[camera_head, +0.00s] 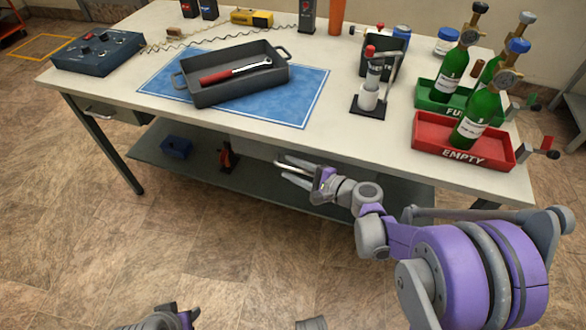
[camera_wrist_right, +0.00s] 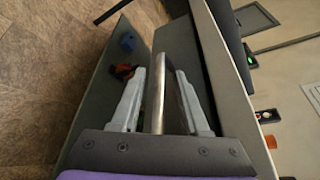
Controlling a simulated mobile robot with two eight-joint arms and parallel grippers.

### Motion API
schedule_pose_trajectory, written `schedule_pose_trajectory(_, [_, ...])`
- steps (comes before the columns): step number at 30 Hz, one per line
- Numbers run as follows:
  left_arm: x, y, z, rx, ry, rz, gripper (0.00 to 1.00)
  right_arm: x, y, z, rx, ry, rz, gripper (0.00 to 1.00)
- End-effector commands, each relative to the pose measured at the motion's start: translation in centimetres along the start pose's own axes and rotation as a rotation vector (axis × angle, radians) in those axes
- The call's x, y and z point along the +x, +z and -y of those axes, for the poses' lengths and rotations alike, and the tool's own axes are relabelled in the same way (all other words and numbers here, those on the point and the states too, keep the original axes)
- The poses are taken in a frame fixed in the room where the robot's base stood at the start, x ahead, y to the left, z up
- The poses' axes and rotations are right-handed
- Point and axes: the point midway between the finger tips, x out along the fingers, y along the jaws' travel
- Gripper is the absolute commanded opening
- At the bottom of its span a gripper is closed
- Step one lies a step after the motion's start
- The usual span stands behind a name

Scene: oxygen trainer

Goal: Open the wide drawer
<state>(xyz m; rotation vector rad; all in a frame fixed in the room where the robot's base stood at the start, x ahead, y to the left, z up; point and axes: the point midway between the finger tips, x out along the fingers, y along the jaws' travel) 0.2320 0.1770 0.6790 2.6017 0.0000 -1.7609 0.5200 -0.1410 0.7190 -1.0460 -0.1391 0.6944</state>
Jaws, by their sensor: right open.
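The wide drawer (camera_head: 262,151) is under the front edge of the workbench, and its front is mostly hidden from above by the tabletop. Its metal bar handle (camera_wrist_right: 158,95) runs between the fingers of my right gripper (camera_wrist_right: 160,76) in the right wrist view. The fingers are apart, one on each side of the bar. In the head view my right gripper (camera_head: 284,171) is just in front of the bench edge. My left gripper (camera_head: 172,319) shows only partly at the bottom edge, so its jaws cannot be judged.
The workbench (camera_head: 120,88) carries a grey tray (camera_head: 235,90) with a red-handled wrench, a control box (camera_head: 97,50), and red (camera_head: 425,152) and green (camera_head: 428,97) racks with bottles. A smaller drawer (camera_head: 112,114) is at the left. A lower shelf (camera_head: 200,170) holds a blue bin (camera_head: 176,147).

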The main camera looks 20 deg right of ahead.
Motion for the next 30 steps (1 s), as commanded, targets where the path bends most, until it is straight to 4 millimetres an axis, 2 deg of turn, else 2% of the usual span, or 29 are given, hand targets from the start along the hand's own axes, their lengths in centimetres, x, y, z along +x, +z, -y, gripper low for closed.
schedule_pose_trajectory(5, [-0.02,0.0,0.0,0.0,0.0,0.0,0.45,-0.01,0.0,0.01,0.0,0.0,0.0,0.45])
schedule_pose_trajectory(12, [-0.01,0.0,0.0,0.0,0.0,0.0,0.45,-0.03,0.0,0.01,0.0,0.0,0.0,0.01])
schedule_pose_trajectory(30, [-0.01,0.0,0.0,0.0,0.0,0.0,0.45,-0.04,-0.01,0.01,0.0,0.0,0.0,0.0])
